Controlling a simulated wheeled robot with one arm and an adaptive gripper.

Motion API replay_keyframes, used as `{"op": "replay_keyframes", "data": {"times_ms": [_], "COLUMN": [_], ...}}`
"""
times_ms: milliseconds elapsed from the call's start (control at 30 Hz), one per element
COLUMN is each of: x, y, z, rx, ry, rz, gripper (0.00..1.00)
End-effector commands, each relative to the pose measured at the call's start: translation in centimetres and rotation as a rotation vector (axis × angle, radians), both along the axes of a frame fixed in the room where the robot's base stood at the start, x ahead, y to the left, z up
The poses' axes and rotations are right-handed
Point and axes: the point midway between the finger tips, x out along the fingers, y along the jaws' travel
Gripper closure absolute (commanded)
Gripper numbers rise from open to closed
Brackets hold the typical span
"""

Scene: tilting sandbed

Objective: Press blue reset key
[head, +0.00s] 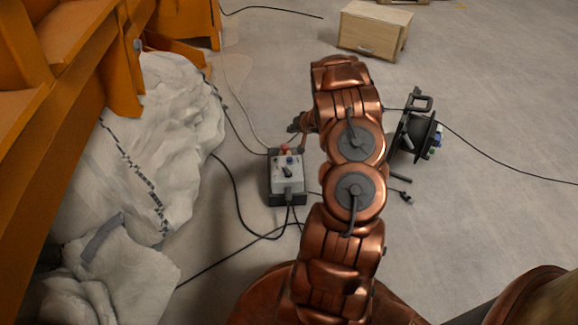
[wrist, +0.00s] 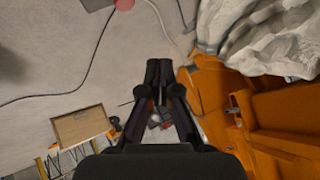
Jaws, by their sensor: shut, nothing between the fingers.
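A small grey control box (head: 287,187) stands on the floor left of my arm in the head view. The blue key (head: 290,161) is on its top, near a red knob (head: 285,149) and a black lever (head: 287,172). My gripper (head: 295,126) is small in the head view, beyond the box and apart from the key. In the wrist view my gripper (wrist: 160,66) is shut and empty. A red round part (wrist: 124,4) shows at that view's top edge, probably the box's knob. The blue key is not visible in the wrist view.
Dark cables run from the box (head: 229,180) across the floor. Pale crumpled sheeting (head: 177,125) and an orange frame (head: 85,50) fill the left. A cable reel (head: 412,138) stands right of my arm, and a wooden cabinet (head: 374,30) stands at the back.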

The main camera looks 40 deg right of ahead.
Motion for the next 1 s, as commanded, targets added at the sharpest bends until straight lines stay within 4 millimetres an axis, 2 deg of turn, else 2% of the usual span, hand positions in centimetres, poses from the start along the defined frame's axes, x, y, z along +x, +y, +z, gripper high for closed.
{"op": "replay_keyframes", "data": {"times_ms": [33,167,667,1000], "x": [-0.2,-0.3,-0.4,-0.4], "y": [0.2,0.8,1.1,1.1], "z": [-1.9,-3.5,-3.8,-5.7], "rx": [0.031,0.082,0.098,0.098], "ry": [-0.012,-0.034,-0.041,-0.041], "rz": [0.002,0.011,0.014,0.014], "gripper": [1.0,1.0,1.0,1.0]}}
